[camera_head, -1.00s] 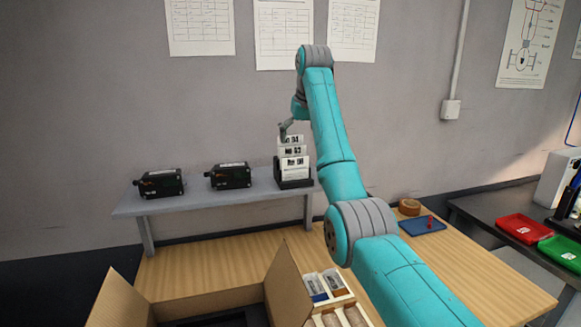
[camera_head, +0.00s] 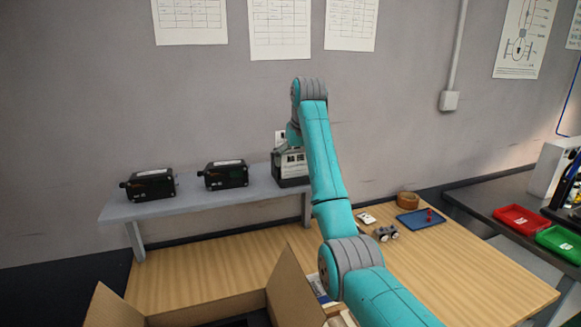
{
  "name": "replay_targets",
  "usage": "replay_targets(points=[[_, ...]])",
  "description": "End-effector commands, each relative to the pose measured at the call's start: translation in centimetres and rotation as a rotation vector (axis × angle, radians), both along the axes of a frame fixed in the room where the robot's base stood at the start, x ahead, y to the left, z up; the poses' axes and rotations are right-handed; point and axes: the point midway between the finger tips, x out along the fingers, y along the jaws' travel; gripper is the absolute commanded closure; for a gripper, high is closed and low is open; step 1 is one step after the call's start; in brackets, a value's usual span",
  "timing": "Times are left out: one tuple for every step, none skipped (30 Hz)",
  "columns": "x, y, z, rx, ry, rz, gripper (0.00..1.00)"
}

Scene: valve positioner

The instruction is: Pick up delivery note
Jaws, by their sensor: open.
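White printed cards (camera_head: 294,159) stand in a dark holder (camera_head: 291,182) at the right end of the grey shelf. The cards at the back are partly covered by my gripper and arm. Which card is the delivery note cannot be read at this size. My gripper (camera_head: 287,150) is open and down at the top of the cards. Its fingers are small and partly hidden, so I cannot tell whether they touch a card or straddle one.
Two black positioners (camera_head: 148,185) (camera_head: 226,174) sit on the shelf (camera_head: 190,203) left of the holder. An open cardboard box (camera_head: 291,285) stands in front. A blue tray (camera_head: 421,218), a tape roll (camera_head: 407,200) and a small metal fitting (camera_head: 386,233) lie on the wooden table's right.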

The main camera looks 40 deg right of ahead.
Motion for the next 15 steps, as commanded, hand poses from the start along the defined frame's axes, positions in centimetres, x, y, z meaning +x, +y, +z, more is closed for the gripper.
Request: replay_targets(points=[[-0.05, -0.03, -0.07, 0.0, -0.001, 0.0, 0.0], [-0.07, -0.03, -0.08, 0.0, -0.001, 0.0, 0.0], [-0.07, -0.03, -0.07, 0.0, -0.001, 0.0, 0.0], [-0.07, -0.03, -0.07, 0.0, -0.001, 0.0, 0.0], [-0.06, -0.03, -0.05, 0.0, -0.001, 0.0, 0.0], [-0.06, -0.02, -0.06, 0.0, -0.001, 0.0, 0.0], [-0.06, -0.02, -0.06, 0.0, -0.001, 0.0, 0.0], [-0.06, -0.02, -0.06, 0.0, -0.001, 0.0, 0.07], [-0.06, -0.02, -0.06, 0.0, -0.001, 0.0, 0.18], [-0.05, -0.03, -0.06, 0.0, -0.001, 0.0, 0.22], [-0.05, -0.03, -0.06, 0.0, -0.001, 0.0, 0.23], [-0.05, -0.03, -0.06, 0.0, -0.001, 0.0, 0.23], [-0.06, -0.02, -0.06, 0.0, -0.001, 0.0, 0.23], [-0.05, -0.03, -0.06, 0.0, -0.001, 0.0, 0.23], [-0.05, -0.03, -0.06, 0.0, -0.001, 0.0, 0.23]])
